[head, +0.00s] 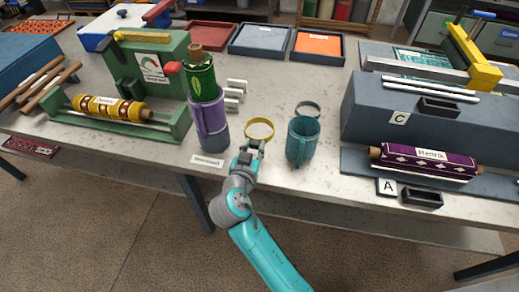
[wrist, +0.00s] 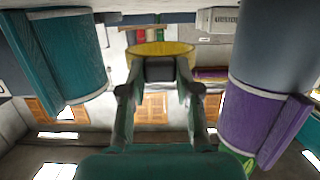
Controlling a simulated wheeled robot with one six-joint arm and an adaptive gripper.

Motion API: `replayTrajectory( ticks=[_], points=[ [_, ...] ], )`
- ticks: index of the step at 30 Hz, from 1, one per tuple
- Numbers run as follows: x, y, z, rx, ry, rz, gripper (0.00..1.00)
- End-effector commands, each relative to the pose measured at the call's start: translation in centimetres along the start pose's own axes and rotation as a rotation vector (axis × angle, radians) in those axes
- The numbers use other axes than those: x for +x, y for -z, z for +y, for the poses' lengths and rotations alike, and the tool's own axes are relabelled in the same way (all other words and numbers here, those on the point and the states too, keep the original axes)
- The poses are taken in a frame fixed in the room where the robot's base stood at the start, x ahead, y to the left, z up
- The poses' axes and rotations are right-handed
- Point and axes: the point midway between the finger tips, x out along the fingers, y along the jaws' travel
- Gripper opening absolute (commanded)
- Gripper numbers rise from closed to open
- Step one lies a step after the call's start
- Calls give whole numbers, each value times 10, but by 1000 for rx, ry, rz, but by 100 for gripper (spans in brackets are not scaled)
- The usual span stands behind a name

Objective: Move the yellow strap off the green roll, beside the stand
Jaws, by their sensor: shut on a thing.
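The yellow strap (head: 259,120) is a closed ring, held out in front of my gripper (head: 252,147). In the wrist view the strap (wrist: 160,48) sits between the fingertips (wrist: 160,68), which are shut on its near side. The green roll (head: 201,76) stands upright with a brown end on top, left of the strap and apart from it. A purple strap (head: 210,117) with a tab is around the column below the green part, above a grey-blue lower section (head: 214,139). I cannot tell which part is the stand. The strap's exact height above the table is unclear.
A teal strapped cylinder (head: 302,143) stands close right of my gripper, with a grey ring (head: 307,106) behind it. A white label (head: 207,160) lies at the table's front edge. Grey blocks marked C (head: 398,117) and A (head: 387,187) fill the right.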

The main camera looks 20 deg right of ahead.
Motion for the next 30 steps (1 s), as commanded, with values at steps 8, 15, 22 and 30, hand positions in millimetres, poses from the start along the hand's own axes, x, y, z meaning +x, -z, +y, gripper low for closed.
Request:
replayTrajectory(
  ticks=[8, 15, 22, 30],
  points=[
    [6, -22, 0, -2, -1, 0, 0],
    [12, -50, 1, -2, -1, -1, 0],
    [13, -52, 0, 1, 0, 0, 0],
    [14, -54, 0, 0, 0, 0, 57]
  ],
)
